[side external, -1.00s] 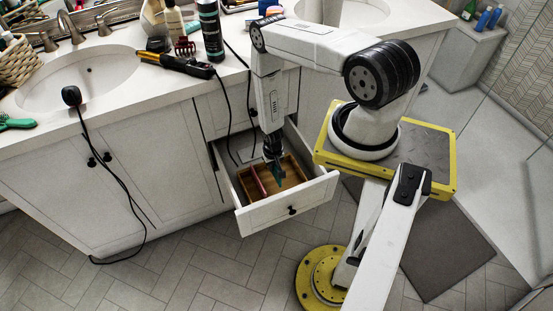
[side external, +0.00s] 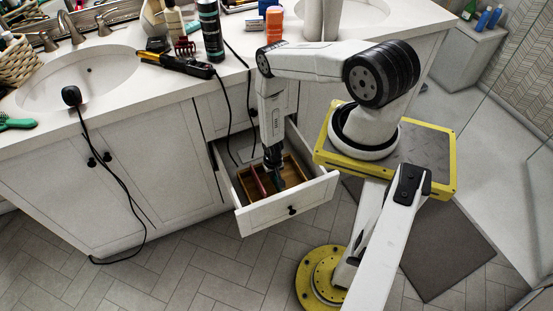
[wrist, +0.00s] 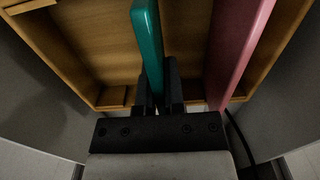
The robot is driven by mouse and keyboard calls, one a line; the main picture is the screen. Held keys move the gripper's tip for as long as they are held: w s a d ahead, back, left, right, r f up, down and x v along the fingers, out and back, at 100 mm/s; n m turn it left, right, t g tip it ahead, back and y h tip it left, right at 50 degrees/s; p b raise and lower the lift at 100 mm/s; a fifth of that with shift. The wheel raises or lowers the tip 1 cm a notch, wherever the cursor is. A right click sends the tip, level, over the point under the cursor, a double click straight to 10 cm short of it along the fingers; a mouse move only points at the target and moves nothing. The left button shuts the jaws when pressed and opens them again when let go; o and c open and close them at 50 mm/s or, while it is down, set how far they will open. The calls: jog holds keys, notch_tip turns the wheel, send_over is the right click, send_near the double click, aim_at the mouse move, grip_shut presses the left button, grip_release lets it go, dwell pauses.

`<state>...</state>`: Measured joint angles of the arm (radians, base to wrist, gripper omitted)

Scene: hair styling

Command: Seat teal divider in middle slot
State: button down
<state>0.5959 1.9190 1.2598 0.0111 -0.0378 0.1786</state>
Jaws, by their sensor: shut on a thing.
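The teal divider (wrist: 148,45) is held between the fingers of my gripper (wrist: 158,88), which is shut on it. In the side view my gripper (side external: 273,160) points down into the open drawer, with the teal divider (side external: 280,180) at the wooden tray (side external: 300,169). The tray also shows in the wrist view (wrist: 92,40). A pink divider (wrist: 238,45) stands across the tray to the right of the teal one; it shows left of it in the side view (side external: 258,181). Whether the teal divider's lower edge sits in a slot is hidden.
The open drawer (side external: 292,207) surrounds the tray. Its walls are close to my gripper. A black cord (side external: 228,120) hangs down from the counter near the drawer. Bottles and hair tools crowd the counter (side external: 120,75) above.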

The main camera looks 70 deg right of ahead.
jog(key=shift+f, duration=0.6)
jog(key=shift+f, duration=0.15)
jog(key=c, duration=0.7)
grip_release()
jog(key=shift+c, duration=0.2)
jog(key=shift+r, duration=0.25)
jog(key=shift+r, duration=5.9)
